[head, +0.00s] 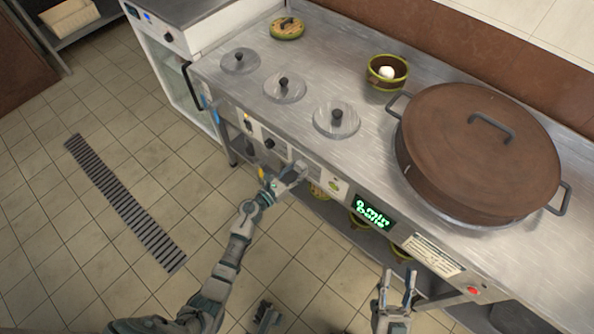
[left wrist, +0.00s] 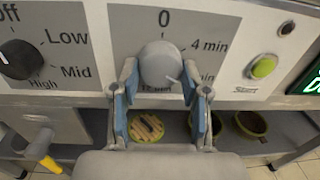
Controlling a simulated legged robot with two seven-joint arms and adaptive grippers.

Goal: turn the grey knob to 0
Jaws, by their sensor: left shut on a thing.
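The grey knob (left wrist: 160,65) sits on a grey dial plate in the left wrist view. The plate has 0 at the top, 4 min at upper right and larger minute marks lower down, partly hidden. A pale line on the knob points to the lower right, away from 0. My left gripper (left wrist: 161,88) has a finger on each side of the knob and is shut on it. In the head view my left gripper (head: 292,174) is at the front panel and hides the knob. My right gripper (head: 398,288) is open and empty, low in front of the counter.
A black Off-Low-Mid-High knob (left wrist: 20,60) is left of the dial. A green Start button (left wrist: 263,67) and a lit green display (head: 373,215) are to its right. A big brown lidded pot (head: 480,150) stands on the counter. Bowls sit on the shelf below.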

